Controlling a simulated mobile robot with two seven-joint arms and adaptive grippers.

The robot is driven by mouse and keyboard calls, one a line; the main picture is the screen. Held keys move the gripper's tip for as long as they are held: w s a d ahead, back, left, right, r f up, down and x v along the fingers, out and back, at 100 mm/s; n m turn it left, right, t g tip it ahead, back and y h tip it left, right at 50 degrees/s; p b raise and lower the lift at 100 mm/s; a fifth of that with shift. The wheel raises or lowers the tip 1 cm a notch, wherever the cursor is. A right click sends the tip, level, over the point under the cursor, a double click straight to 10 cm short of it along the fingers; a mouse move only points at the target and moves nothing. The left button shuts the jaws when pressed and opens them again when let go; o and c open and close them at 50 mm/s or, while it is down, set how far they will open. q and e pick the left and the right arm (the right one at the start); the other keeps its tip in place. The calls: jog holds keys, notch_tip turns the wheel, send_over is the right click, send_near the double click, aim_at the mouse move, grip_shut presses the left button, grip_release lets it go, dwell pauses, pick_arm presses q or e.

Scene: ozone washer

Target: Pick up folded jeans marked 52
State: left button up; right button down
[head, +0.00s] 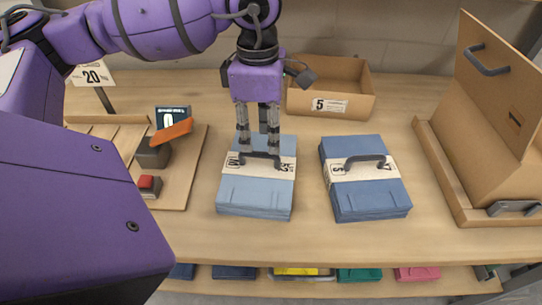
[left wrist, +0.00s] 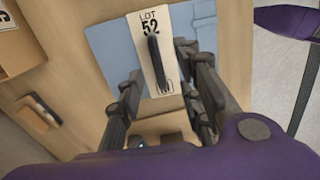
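The light-blue folded jeans (head: 255,196) lie flat on the table, with a cream paper band (head: 230,164) and a black handle on top. In the left wrist view the band (left wrist: 146,24) reads LOT 52, and the black handle (left wrist: 154,60) stands up along it. My left gripper (head: 258,146) points down over these jeans in the head view. It is open, its fingers apart on either side of the handle; I cannot tell whether they touch it. It also shows open in the left wrist view (left wrist: 162,95). My right gripper is not in view.
Darker blue folded jeans (head: 370,200) with a band and handle lie to the right. A cardboard box marked 5 (head: 345,75) stands behind. A wooden board (head: 180,190) with a display and red button is left, an open wooden case (head: 490,140) right.

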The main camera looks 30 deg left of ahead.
aim_at(259, 152)
pick_arm(q)
jog(key=shift+w+a+f, duration=0.1)
jog(key=shift+a, duration=0.25)
notch_tip(259, 152, down, 7)
jog(key=shift+a+p, duration=0.15)
jog(key=shift+p, duration=0.35)
jog(key=shift+c, duration=0.3)
grip_shut()
